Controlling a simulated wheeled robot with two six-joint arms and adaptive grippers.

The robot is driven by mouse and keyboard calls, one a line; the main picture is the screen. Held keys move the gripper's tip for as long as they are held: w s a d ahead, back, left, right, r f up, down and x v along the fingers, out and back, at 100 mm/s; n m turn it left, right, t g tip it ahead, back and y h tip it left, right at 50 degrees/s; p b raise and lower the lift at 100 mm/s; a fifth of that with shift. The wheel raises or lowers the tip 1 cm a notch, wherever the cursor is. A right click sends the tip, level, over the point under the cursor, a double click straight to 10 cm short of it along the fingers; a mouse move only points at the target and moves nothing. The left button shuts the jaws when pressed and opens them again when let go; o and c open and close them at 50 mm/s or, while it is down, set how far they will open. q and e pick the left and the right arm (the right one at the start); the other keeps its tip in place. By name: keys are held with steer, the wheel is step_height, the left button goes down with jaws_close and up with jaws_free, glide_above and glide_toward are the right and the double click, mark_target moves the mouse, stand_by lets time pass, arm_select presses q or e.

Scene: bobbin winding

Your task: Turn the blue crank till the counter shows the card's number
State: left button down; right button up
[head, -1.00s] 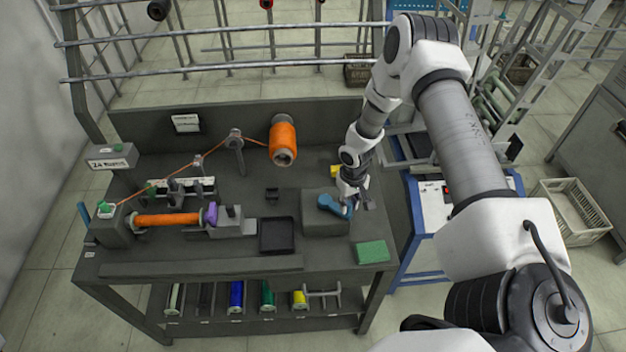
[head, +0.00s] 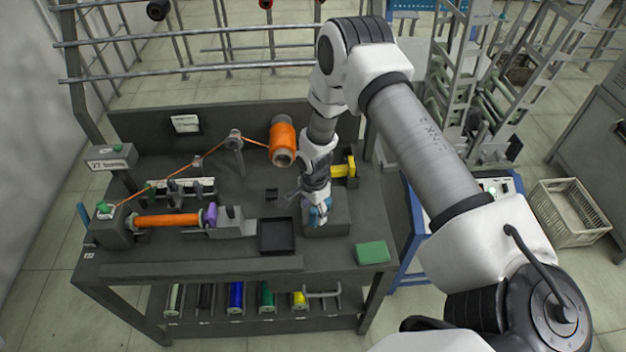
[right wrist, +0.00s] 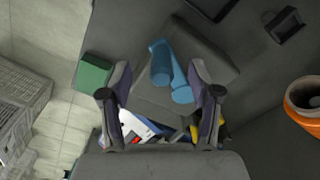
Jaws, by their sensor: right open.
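The blue crank (head: 320,217) sits on a grey box on the right of the bench, partly hidden by my gripper. In the right wrist view the blue crank (right wrist: 170,74) shows its arm and knob. My right gripper (head: 318,204) is over the crank; in its wrist view the open fingers (right wrist: 158,72) stand either side of it. I cannot tell whether they touch it. The counter (head: 109,160) at the left seems to read 27. The card (head: 186,123) on the back panel is too small to read. My left gripper is out of view.
Orange thread runs from the supply spool (head: 283,140) over guides to the orange bobbin (head: 168,220). A black tray (head: 277,236) and a green block (head: 372,252) lie near the front. A yellow object (head: 345,169) stands behind the crank box. Spools fill the lower shelf.

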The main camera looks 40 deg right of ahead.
step_height(320, 180, up, 8)
steer(key=shift+f, duration=0.2)
steer(key=shift+f, duration=0.15)
stand_by(0.4)
steer(key=s+a+f+n+y+b, duration=0.1)
steer(key=s+a+f+n+b, duration=0.4)
steer(key=f, duration=0.3)
steer(key=s+a+f+n+b, duration=0.3)
steer(key=s+f+b, duration=0.2)
steer(key=s+f, duration=0.3)
steer(key=s+f+n+b, duration=0.2)
steer(key=s+f+n, duration=0.1)
steer(key=s, duration=0.3)
steer(key=s+a+f+n+h+b, duration=0.1)
steer(key=s+f+n+b, duration=0.2)
steer(key=s, duration=0.4)
steer(key=f+n, duration=0.1)
steer(key=n, duration=0.1)
steer(key=shift+a+f+n, duration=0.2)
steer(key=shift+n, duration=0.2)
